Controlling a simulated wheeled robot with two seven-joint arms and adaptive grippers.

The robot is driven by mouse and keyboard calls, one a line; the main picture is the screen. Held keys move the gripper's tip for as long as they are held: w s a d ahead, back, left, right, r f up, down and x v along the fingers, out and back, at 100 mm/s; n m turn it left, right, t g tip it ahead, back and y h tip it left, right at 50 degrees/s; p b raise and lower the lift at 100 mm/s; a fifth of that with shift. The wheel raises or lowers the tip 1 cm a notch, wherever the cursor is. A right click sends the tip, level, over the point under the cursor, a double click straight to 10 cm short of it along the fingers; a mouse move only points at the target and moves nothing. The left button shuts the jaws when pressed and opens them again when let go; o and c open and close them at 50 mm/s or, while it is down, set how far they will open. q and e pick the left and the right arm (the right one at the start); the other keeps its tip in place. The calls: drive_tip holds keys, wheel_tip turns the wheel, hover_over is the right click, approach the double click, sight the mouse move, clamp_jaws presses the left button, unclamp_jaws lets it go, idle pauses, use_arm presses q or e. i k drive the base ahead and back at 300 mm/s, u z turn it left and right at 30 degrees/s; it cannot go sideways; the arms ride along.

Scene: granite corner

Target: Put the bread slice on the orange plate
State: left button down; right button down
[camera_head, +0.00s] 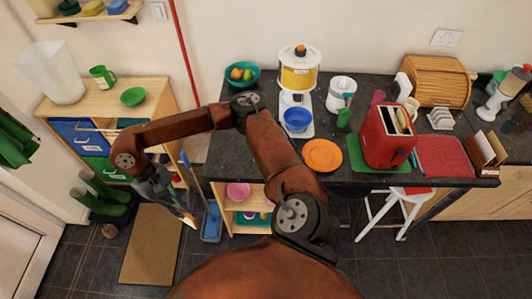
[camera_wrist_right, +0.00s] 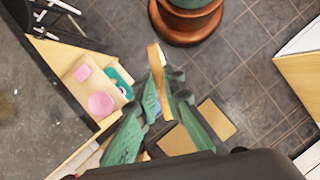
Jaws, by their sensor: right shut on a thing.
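My right gripper (camera_head: 172,197) hangs over the floor at the left, beyond the counter's left end. It is shut on the bread slice (camera_head: 189,221), a thin tan piece seen nearly edge-on. In the right wrist view the bread slice (camera_wrist_right: 156,65) stands out between the green fingers of my right gripper (camera_wrist_right: 166,98), over the floor. The orange plate (camera_head: 322,155) lies empty near the counter's front edge, well to the right of the gripper. My left gripper is not in view.
A red toaster (camera_head: 386,140) on a green mat stands right of the plate. A blue bowl (camera_head: 296,119) on a white scale stands behind it. A low shelf (camera_head: 235,212) with a pink bowl is under the counter. My right arm spans the counter's left end.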

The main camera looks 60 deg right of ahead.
sight(321, 164)
drive_tip(key=u, duration=0.15)
drive_tip(key=i, duration=1.4)
drive_tip(key=z, duration=3.45)
drive_tip(key=i, duration=0.5)
drive_tip(key=z, duration=0.05)
